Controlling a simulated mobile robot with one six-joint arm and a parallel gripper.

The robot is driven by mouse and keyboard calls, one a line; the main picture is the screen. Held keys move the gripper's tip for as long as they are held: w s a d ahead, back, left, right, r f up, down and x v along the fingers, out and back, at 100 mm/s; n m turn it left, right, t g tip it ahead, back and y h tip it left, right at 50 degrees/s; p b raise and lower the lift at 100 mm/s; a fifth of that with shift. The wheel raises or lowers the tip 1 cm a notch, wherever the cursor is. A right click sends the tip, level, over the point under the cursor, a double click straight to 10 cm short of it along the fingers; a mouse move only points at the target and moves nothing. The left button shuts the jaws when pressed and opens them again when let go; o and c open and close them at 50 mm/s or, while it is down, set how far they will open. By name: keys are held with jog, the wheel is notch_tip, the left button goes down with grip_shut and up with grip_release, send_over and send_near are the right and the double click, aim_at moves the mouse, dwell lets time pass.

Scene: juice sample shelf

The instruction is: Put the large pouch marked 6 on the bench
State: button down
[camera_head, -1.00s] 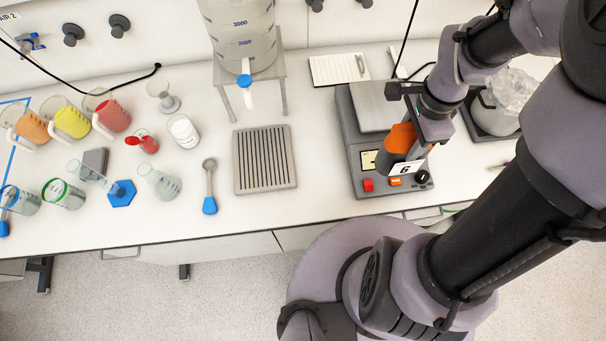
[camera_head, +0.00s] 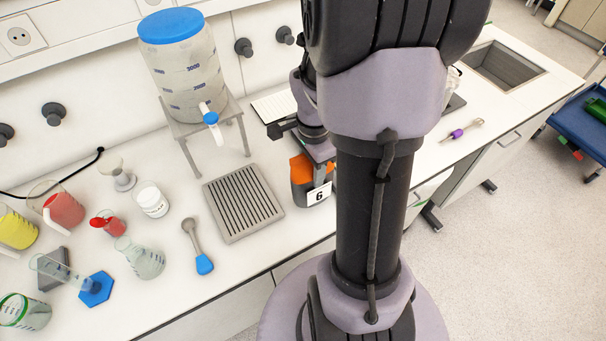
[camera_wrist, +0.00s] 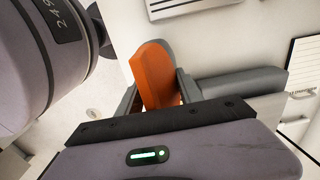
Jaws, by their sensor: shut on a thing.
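The pouch marked 6 (camera_head: 302,180) has an orange top, a dark grey lower part and a white label with a black 6. In the head view it is upright, just right of the ribbed grey tray. My gripper (camera_head: 318,157) is shut on its top from above. In the wrist view the orange part of the pouch (camera_wrist: 156,75) sits between the two fingers (camera_wrist: 157,95). The bench (camera_head: 168,240) is white. I cannot tell whether the pouch's base touches it. My arm hides the bench right of the pouch.
The ribbed tray (camera_head: 243,203) lies close left of the pouch. A spoon with a blue end (camera_head: 197,245) and a flask (camera_head: 142,260) are further left. A large blue-lidded tank (camera_head: 185,75) stands behind on a stand. A sink (camera_head: 503,65) is at the right.

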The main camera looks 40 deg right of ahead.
jog(key=shift+w, duration=0.45)
jog(key=f, duration=0.2)
jog(key=w+f+b, duration=0.1)
jog(key=f, duration=0.1)
jog(key=shift+w, duration=0.1)
jog(key=shift+r, duration=0.2)
jog(key=shift+f+b, duration=0.15)
jog(key=shift+b, duration=0.2)
jog(key=c, duration=0.8)
grip_release()
jog(key=shift+o, duration=0.2)
